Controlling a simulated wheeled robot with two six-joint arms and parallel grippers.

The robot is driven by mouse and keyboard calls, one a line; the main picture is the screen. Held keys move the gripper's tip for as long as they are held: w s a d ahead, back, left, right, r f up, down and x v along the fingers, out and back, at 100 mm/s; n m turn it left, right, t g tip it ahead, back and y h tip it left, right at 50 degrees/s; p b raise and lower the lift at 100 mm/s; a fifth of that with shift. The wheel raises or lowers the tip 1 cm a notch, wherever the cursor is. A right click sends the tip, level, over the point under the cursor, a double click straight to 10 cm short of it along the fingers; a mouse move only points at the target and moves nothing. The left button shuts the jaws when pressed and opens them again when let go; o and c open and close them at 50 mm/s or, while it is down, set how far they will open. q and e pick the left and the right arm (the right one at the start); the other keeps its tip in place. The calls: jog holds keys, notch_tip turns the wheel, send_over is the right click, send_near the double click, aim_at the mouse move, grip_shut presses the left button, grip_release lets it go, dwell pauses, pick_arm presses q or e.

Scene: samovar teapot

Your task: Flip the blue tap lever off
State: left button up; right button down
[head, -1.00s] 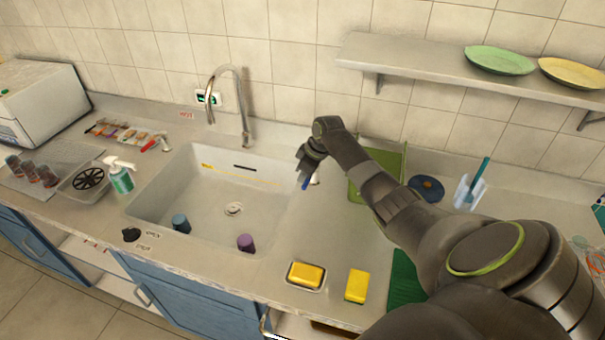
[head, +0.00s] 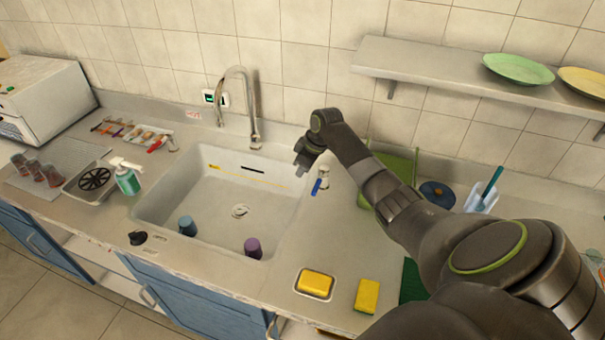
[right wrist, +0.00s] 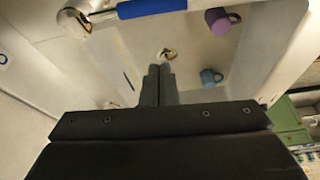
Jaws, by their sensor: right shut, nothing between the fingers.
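The blue tap lever (head: 317,187) is a short blue handle on a small metal tap (head: 323,172) standing on the counter just right of the sink. In the head view it points toward the front left. In the right wrist view the blue lever (right wrist: 150,8) lies across the top edge, with its chrome end (right wrist: 73,22) at the upper left. My right gripper (head: 301,161) is shut and empty, left of the lever and apart from it in the picture, near the sink's right rim. Its shut fingers (right wrist: 160,70) show in the wrist view. My left gripper is out of view.
The sink (head: 215,205) holds a blue mug (head: 187,226) and a purple mug (head: 253,247). A curved faucet (head: 254,115) stands behind it. A yellow sponge in a dish (head: 315,283) and another sponge (head: 367,296) lie in front. A green board (head: 395,175) stands right of the tap.

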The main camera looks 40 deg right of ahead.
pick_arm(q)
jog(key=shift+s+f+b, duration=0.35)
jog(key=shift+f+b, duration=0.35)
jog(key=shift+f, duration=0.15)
pick_arm(e)
jog(key=v, duration=0.8)
jog(key=shift+s, duration=0.4)
jog(key=shift+f, duration=0.15)
